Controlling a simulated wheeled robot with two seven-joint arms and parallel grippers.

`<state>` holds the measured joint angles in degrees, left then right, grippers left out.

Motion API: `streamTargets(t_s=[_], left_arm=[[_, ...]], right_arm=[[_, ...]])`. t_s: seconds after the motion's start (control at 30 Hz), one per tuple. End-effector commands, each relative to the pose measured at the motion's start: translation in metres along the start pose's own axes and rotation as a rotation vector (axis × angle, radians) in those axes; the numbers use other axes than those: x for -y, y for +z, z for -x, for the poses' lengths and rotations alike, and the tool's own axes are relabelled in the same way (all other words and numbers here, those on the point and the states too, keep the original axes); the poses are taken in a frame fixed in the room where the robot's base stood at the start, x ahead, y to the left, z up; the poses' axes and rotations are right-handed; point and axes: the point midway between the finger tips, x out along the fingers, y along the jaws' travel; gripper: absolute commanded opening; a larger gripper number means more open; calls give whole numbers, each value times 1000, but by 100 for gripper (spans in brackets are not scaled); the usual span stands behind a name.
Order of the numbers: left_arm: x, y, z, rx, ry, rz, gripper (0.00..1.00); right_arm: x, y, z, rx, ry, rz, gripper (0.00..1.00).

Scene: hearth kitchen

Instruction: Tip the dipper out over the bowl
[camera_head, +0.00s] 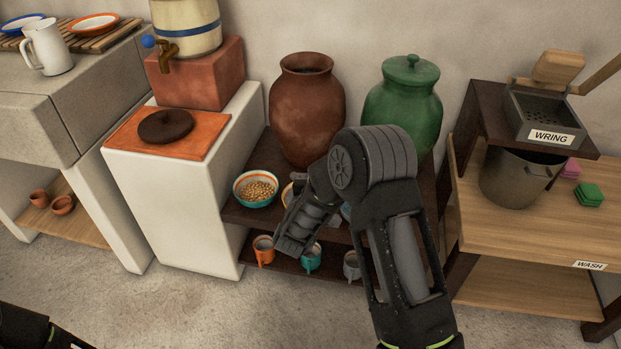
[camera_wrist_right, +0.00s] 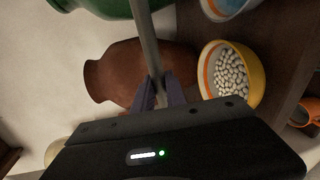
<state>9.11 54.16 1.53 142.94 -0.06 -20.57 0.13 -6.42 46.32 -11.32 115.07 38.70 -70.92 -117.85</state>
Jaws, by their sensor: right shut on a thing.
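My right gripper (camera_wrist_right: 165,92) is shut on a thin grey handle (camera_wrist_right: 147,42), which looks like the dipper's. The handle runs up out of the right wrist view, so the dipper's cup and its contents are hidden. A yellow bowl with an orange-banded white inside (camera_wrist_right: 205,72) holds white beans, right of my fingers and apart from them. In the head view my arm mostly hides that bowl. A teal-rimmed bowl (camera_head: 240,196) of tan chickpea-like grains stands on the dark shelf. Part of a blue bowl (camera_wrist_right: 232,8) shows too. I cannot tell which bowl is meant.
A brown clay jar (camera_head: 305,115) and a lidded green jar (camera_head: 400,100) stand behind my right arm. Small orange (camera_head: 263,252), teal (camera_head: 311,258) and grey cups sit low on the dark shelf (camera_head: 285,268). A metal pot (camera_head: 510,180) stands at the right.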

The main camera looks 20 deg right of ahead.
Motion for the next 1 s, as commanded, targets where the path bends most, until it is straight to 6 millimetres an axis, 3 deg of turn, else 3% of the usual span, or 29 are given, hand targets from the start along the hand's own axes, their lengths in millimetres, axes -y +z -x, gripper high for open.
streamTargets(t_s=[0.47, 1.0], left_arm=[[1, 0, -2, -1, -1, 1, 52], [12, -6, -19, -14, -7, 8, 52]], right_arm=[[-5, 4, 0, -8, 1, -39, 0], [-42, 36, 8, -74, 4, -378, 0]])
